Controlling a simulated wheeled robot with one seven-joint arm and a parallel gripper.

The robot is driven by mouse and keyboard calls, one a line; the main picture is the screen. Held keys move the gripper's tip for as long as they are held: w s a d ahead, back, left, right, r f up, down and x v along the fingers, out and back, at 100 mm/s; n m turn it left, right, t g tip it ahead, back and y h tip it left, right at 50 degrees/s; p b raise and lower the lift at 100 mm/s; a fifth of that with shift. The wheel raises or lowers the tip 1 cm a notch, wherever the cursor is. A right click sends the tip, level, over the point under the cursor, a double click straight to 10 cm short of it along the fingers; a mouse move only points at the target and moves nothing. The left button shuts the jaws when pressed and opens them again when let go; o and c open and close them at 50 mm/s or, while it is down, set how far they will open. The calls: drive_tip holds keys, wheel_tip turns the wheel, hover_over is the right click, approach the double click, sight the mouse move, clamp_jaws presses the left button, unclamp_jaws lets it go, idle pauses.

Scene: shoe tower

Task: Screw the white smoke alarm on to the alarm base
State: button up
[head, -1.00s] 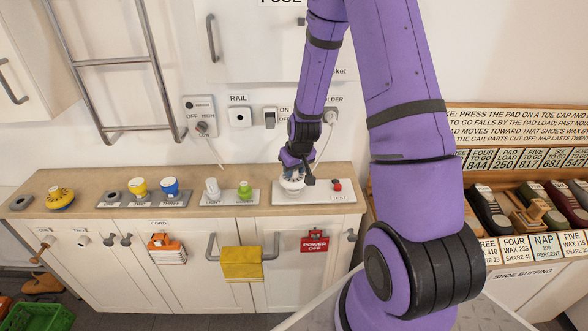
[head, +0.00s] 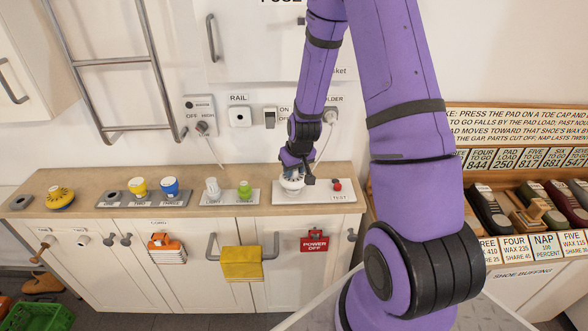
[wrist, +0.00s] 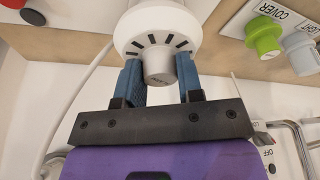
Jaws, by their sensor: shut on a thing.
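The white smoke alarm (wrist: 157,28) is a round disc with dark slots and a grey central knob (wrist: 159,66). My gripper (wrist: 160,75) is shut on the alarm, its two blue fingers on either side of the knob. In the head view my gripper (head: 296,172) is low over the white board marked TEST, and the alarm (head: 291,184) shows partly beneath it. The alarm base is hidden under the alarm, so I cannot tell whether they touch or how they are seated.
The TEST board (head: 315,197) carries a red button (head: 337,185) to the right. A board to the left holds a white piece (head: 212,187) and a green piece (head: 244,188). A white cable hangs behind my gripper. Yellow and blue pieces stand farther left on the counter (head: 90,200).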

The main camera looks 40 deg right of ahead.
sight(299, 182)
drive_tip(key=shift+f, duration=1.25)
drive_tip(key=o, duration=1.1)
drive_tip(key=v, duration=1.1)
